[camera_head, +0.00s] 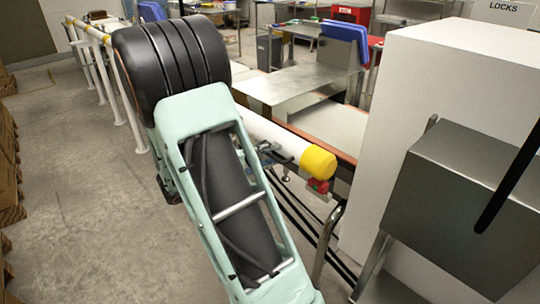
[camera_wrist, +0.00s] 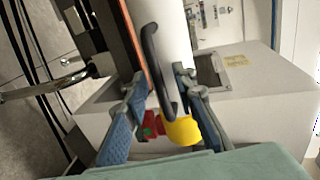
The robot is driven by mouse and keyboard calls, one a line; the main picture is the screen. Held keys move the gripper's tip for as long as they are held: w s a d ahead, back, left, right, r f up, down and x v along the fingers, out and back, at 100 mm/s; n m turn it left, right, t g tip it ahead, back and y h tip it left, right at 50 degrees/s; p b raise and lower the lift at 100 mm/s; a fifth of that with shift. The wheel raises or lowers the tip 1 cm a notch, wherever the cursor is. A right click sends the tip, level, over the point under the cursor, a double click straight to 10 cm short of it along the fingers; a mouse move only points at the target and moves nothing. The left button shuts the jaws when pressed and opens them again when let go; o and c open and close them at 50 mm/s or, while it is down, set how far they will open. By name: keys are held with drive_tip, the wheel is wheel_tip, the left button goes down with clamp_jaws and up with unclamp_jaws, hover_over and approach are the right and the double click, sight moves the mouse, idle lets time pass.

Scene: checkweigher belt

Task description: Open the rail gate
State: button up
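The rail gate is a white round bar (camera_head: 272,134) with a yellow end cap (camera_head: 318,163) and a red piece (camera_head: 318,186) under the cap. In the wrist view the white bar (camera_wrist: 174,35) runs down to the yellow cap (camera_wrist: 181,130), with the red piece (camera_wrist: 152,125) beside it. A curved black handle (camera_wrist: 150,60) stands out from the bar. My gripper (camera_wrist: 160,76) is open, its fingers on either side of the handle with gaps visible. Contact cannot be told. In the head view my arm covers much of the bar and most of the gripper.
A large white cabinet (camera_head: 440,75) with a grey metal box (camera_head: 470,200) stands close right of the bar's capped end. A steel table (camera_head: 290,88) lies behind the bar. White posts with yellow-capped rails (camera_head: 95,55) stand at far left. The floor (camera_head: 90,170) at left is clear.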

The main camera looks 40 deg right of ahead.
drive_tip(key=shift+c, duration=0.2)
clamp_jaws()
drive_tip(key=shift+a, duration=0.1)
